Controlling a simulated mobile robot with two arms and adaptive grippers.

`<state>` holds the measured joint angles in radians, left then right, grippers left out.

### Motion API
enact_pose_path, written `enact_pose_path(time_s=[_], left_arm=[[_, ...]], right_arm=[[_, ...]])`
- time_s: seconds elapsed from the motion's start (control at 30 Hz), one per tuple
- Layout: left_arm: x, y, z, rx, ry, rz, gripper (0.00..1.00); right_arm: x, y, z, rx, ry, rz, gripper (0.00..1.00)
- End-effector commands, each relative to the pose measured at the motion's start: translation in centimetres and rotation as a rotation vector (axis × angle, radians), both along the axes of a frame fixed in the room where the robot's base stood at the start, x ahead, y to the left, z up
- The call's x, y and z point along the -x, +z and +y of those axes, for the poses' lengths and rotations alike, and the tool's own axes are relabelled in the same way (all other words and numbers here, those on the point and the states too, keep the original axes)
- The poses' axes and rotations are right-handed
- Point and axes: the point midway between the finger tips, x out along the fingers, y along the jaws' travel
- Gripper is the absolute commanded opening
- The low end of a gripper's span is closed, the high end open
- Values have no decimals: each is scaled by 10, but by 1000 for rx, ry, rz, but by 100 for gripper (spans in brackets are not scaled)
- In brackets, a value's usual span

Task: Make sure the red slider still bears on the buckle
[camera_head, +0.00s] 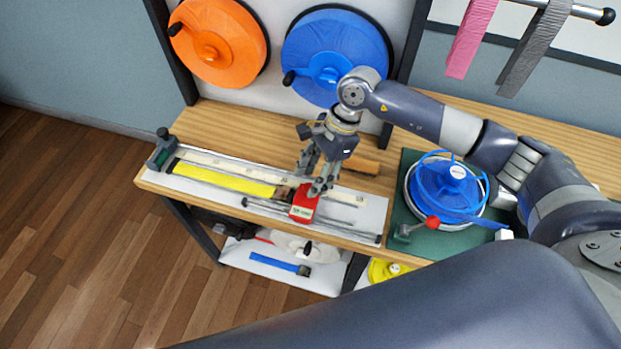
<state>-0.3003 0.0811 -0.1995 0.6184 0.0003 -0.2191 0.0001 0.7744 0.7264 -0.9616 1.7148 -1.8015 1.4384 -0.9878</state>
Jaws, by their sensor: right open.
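The red slider (303,207) is a small red block with a pale label on the rail fixture (345,223) on the wooden bench. My right gripper (309,181) points down just above and behind it, with its fingers open. I cannot tell whether a fingertip touches the slider. A yellow strap (225,179) lies along the fixture to the left and ends close to the slider. I cannot make out the buckle clearly; the gripper and slider cover that spot, so contact between slider and buckle cannot be seen. My left gripper is not in view.
A dark clamp (162,150) stands at the fixture's left end. Orange (222,45) and blue (335,62) reels hang on the back panel. A blue spool (446,188) with a red-knobbed lever (432,222) stands right.

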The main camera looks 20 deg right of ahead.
Motion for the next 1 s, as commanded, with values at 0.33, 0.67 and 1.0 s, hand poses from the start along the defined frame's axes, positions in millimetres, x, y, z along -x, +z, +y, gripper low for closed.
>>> enact_pose_path(time_s=[0.33,0.67,1.0], left_arm=[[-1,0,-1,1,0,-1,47],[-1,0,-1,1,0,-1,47],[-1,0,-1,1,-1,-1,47]], right_arm=[[-7,69,-26,0,-1,-5,43],[-8,95,-36,-2,1,-3,43],[-8,95,-36,-1,1,-2,43]])
